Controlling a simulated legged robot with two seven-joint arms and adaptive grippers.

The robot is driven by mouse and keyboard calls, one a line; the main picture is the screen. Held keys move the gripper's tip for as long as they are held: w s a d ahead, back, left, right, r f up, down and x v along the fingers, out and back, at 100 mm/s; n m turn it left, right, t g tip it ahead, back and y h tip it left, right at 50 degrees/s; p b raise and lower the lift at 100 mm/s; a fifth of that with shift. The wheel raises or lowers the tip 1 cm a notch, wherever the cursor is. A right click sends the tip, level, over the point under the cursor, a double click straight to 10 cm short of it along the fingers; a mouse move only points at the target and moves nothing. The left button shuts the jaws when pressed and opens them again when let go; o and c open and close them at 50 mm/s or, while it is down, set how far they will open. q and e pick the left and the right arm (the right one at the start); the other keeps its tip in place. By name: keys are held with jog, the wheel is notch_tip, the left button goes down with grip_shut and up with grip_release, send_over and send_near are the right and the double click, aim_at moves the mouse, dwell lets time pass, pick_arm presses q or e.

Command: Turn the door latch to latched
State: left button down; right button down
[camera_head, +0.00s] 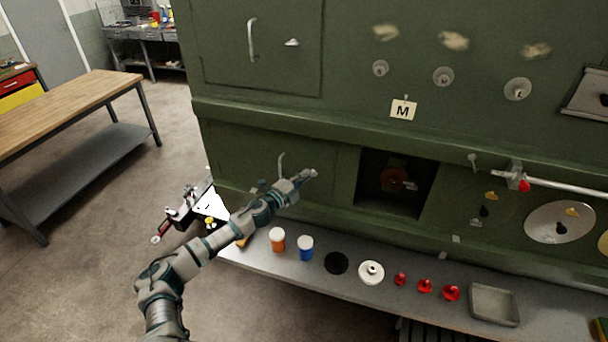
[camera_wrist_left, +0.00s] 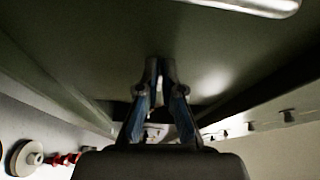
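The green fuselage panel (camera_head: 330,125) has a lower left door with a pale handle (camera_head: 281,162). The handle also shows as a bright bar at the top of the left wrist view (camera_wrist_left: 250,5). My left gripper (camera_head: 308,175) is at this door, right of the handle, where a small pale metal piece shows at its tips; this may be the latch, mostly hidden. In the left wrist view my left fingertips (camera_wrist_left: 160,72) are close together with a narrow dark gap. I cannot tell whether they hold the latch or how it is turned. My right gripper is not seen.
An upper door carries its own handle (camera_head: 252,40) and small lever (camera_head: 292,42). The shelf (camera_head: 322,284) below holds an orange jar (camera_head: 277,240), a blue jar (camera_head: 305,249), red knobs (camera_head: 425,286) and a grey tray (camera_head: 494,304). A dark square opening (camera_head: 395,183) lies right of the gripper.

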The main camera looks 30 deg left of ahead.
pick_arm(q)
jog(key=shift+s+d+f+m+g, duration=0.15)
jog(key=shift+f+m+g, duration=0.15)
jog(key=shift+m, duration=0.3)
jog(key=c, duration=1.3)
grip_release()
jog(key=shift+r, duration=0.1)
jog(key=shift+c, duration=0.2)
jog(key=s+a, duration=0.2)
jog(key=s, duration=0.9)
jog(key=shift+s, duration=0.15)
